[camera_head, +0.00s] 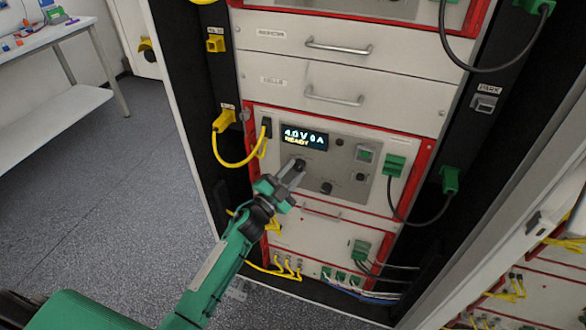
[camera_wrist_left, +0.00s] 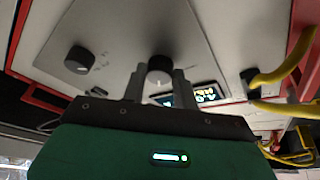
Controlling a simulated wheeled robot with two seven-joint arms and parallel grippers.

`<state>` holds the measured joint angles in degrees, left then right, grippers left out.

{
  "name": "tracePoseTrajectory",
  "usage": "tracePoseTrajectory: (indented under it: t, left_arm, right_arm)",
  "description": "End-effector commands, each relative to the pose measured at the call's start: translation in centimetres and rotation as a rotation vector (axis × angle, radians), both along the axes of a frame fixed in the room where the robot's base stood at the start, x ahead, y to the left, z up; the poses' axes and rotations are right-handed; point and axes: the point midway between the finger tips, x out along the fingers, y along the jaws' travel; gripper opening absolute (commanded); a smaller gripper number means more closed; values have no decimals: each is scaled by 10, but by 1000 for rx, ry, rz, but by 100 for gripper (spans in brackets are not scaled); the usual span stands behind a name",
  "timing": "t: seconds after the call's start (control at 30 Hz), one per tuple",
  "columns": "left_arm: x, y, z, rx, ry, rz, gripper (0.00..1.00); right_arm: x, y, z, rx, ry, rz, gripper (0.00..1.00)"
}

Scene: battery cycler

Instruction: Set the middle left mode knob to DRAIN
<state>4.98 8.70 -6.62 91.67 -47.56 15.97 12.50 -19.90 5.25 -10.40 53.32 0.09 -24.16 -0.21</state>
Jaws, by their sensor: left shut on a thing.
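The middle red-framed cycler panel (camera_head: 345,155) has a lit display (camera_head: 304,137) reading "4.0 V 0 A" and "READY". My left gripper (camera_head: 292,172) reaches up to the panel just below the display. In the left wrist view, its two fingers (camera_wrist_left: 160,85) are shut on a dark round mode knob (camera_wrist_left: 159,66), one finger on each side. In the head view the fingers mostly cover this knob. Its pointer and mode labels are too small or hidden to read. My right gripper is not in view.
A second dark knob (camera_head: 326,187) sits to the lower right, and it also shows in the left wrist view (camera_wrist_left: 79,60). A yellow cable (camera_head: 237,164) loops left of the panel. A green plug (camera_head: 393,165) with a dark cable hangs right. Drawer handles (camera_head: 334,97) protrude above.

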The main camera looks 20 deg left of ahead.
Motion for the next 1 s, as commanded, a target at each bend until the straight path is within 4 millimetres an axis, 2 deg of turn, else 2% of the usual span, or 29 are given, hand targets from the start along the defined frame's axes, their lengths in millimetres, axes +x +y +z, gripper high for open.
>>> tracePoseTrajectory:
  t: [0.3,0.8,0.83,0.93,1.0]
  left_arm:
    - [0,0,2,109,-4,-2,7]
    - [0,0,1,125,-5,-2,7]
    - [0,0,1,125,-5,-2,33]
    - [0,0,1,125,-5,-2,51]
    - [0,0,1,125,-5,-1,51]
  right_arm:
    - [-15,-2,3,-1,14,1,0]
    - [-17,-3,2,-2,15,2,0]
    - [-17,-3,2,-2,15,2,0]
    - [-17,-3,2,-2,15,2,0]
    - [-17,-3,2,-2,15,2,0]
